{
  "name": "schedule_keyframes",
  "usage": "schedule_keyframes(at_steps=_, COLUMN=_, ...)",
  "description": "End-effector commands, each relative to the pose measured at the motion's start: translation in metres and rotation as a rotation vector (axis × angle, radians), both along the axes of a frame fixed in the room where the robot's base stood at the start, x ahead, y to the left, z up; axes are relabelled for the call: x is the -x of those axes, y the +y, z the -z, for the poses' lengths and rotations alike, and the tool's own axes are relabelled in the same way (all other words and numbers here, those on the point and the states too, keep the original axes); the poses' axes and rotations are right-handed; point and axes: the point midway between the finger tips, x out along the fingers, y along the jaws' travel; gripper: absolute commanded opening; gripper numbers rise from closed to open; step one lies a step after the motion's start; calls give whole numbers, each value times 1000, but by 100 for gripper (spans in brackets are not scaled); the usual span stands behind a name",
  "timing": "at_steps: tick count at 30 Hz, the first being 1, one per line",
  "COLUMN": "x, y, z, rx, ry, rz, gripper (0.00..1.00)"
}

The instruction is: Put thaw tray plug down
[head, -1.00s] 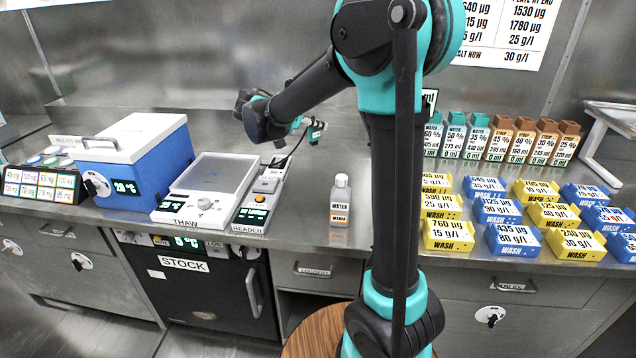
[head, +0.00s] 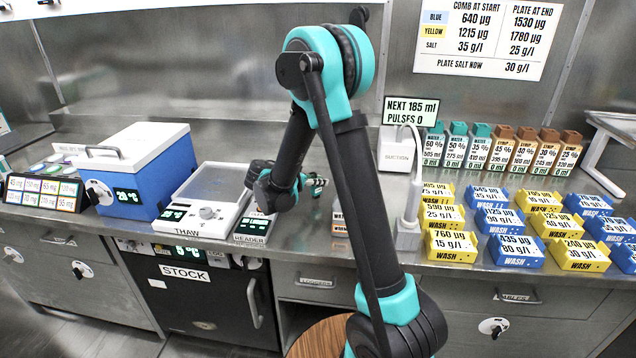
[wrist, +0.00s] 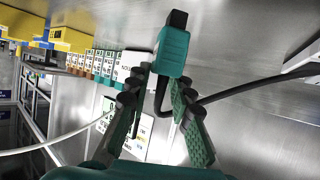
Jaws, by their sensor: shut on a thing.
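My gripper (wrist: 163,98) is shut on the thaw tray plug (wrist: 173,52), a teal block with a black tip. A dark cable trails beside it in the wrist view. In the head view my gripper (head: 317,184) is small, over the counter just right of the reader (head: 252,232); the plug cannot be clearly made out there. The white thaw tray unit (head: 212,200) with its clear plate stands left of the reader.
A bottle (head: 339,222) stands partly hidden behind my arm. The suction unit (head: 396,152) has a white corded plug (head: 408,232) in front. Yellow (head: 450,245) and blue (head: 515,251) wash boxes fill the right counter. A blue cooler (head: 140,175) stands left.

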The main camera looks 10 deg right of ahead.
Motion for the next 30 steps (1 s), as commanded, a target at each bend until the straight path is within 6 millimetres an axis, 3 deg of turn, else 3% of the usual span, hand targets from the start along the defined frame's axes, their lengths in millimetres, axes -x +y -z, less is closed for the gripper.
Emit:
schedule_keyframes(at_steps=26, x=0, y=0, z=17, rx=0, ry=0, rz=0, gripper=0)
schedule_keyframes(at_steps=27, x=0, y=0, z=17, rx=0, ry=0, rz=0, gripper=25)
schedule_keyframes(at_steps=30, x=0, y=0, z=17, rx=0, ry=0, rz=0, gripper=37)
